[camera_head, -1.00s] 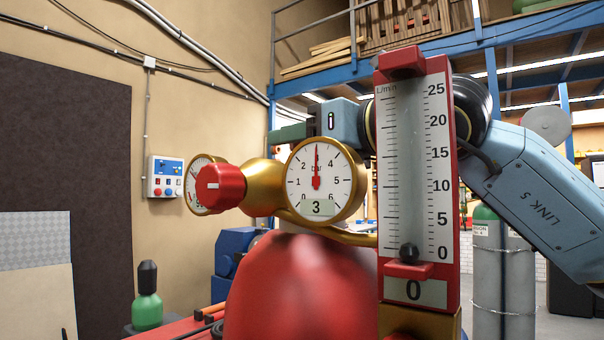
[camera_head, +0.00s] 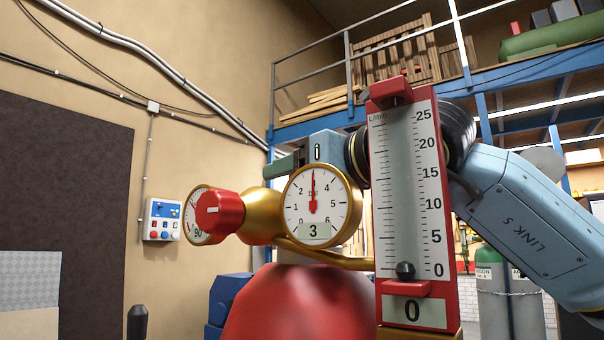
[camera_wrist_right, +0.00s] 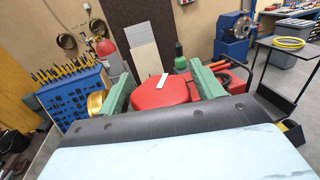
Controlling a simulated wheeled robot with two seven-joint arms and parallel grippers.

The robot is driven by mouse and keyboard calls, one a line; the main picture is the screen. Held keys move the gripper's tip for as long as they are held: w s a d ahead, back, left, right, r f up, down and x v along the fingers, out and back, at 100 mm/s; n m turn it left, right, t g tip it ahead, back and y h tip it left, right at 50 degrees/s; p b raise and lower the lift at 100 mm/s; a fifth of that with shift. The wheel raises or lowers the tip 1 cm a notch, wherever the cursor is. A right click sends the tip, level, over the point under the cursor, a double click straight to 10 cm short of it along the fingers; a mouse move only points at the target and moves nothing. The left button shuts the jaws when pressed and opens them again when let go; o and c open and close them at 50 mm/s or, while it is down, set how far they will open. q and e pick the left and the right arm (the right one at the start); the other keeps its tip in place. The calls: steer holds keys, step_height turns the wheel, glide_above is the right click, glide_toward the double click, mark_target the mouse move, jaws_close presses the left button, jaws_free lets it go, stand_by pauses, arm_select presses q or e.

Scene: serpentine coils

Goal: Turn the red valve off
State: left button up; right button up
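A red knob (camera_head: 219,211) with white marks sits on the brass regulator body (camera_head: 262,205), left of a round bar gauge (camera_head: 322,204) reading about 3. A large red rounded body (camera_head: 298,305) is blurred below the gauge. My right gripper (camera_head: 287,162) shows partly behind the gauge and the tall flow meter; one green finger points left. In the right wrist view, my right gripper (camera_wrist_right: 160,85) has its two green fingers wide apart. A red shape (camera_wrist_right: 165,95) with a white bar appears between them; I cannot tell whether they touch it. My left gripper is out of view.
The red flow meter (camera_head: 408,200) stands close in front of my right arm, its float near 0. A blue tool cabinet (camera_wrist_right: 78,98) stands at the left in the right wrist view. A blue machine (camera_wrist_right: 235,38) and a dark table frame (camera_wrist_right: 285,65) stand at the right.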

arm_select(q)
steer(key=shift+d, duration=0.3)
arm_select(e)
steer(key=shift+o, duration=0.5)
steer(key=shift+r, duration=0.15)
step_height(320, 180, up, 9)
steer(key=shift+p, duration=0.95)
steer(key=shift+r, duration=0.4)
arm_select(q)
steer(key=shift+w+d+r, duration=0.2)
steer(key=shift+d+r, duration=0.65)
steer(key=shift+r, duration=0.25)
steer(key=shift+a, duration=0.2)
